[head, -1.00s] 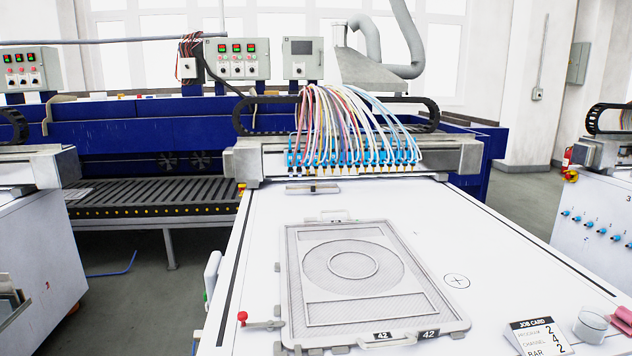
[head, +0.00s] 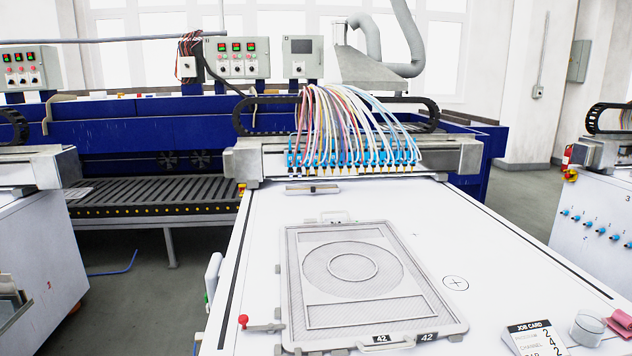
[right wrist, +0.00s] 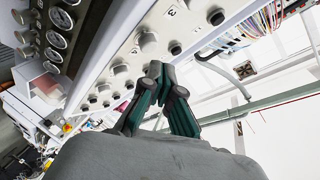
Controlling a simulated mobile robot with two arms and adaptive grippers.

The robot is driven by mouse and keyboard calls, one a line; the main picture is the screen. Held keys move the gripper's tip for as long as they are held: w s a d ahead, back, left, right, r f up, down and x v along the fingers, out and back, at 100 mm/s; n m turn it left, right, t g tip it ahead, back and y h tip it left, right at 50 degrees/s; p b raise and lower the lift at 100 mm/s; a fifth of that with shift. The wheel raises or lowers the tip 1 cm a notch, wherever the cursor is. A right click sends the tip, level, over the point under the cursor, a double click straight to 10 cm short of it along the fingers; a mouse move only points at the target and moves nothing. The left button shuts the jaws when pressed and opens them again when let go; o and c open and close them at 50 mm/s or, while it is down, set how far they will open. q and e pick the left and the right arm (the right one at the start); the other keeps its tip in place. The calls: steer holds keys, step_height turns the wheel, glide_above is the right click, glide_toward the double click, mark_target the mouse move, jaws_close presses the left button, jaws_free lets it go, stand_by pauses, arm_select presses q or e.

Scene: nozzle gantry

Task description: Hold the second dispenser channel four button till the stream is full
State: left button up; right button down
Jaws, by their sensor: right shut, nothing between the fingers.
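My right gripper (right wrist: 160,72) is shut and empty in the right wrist view. Its fingertips are in front of a pale panel (right wrist: 190,50) with a row of light round knobs (right wrist: 147,41) and small dark buttons (right wrist: 175,48). I cannot tell whether the tips touch a button, or which channel is under them. A "3" is printed on the panel. In the head view, a row of blue-topped nozzles (head: 350,158) with coloured hoses hangs on the gantry (head: 455,155). No stream is visible from them. A job card (head: 536,338) lies at the front right. My left gripper is out of view.
A framed plate (head: 290,270) marked 42 lies on the white table (head: 520,255). Round gauges (right wrist: 60,17) sit left of the knobs in the wrist view.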

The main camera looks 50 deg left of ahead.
steer(key=r+p, duration=0.1)
steer(key=s+d+r+p, duration=0.1)
steer(key=d+r+p, duration=0.1)
steer(key=r+p, duration=0.1)
steer(key=shift+s+d, duration=0.15)
steer(key=shift+s, duration=0.2)
stand_by(0.3)
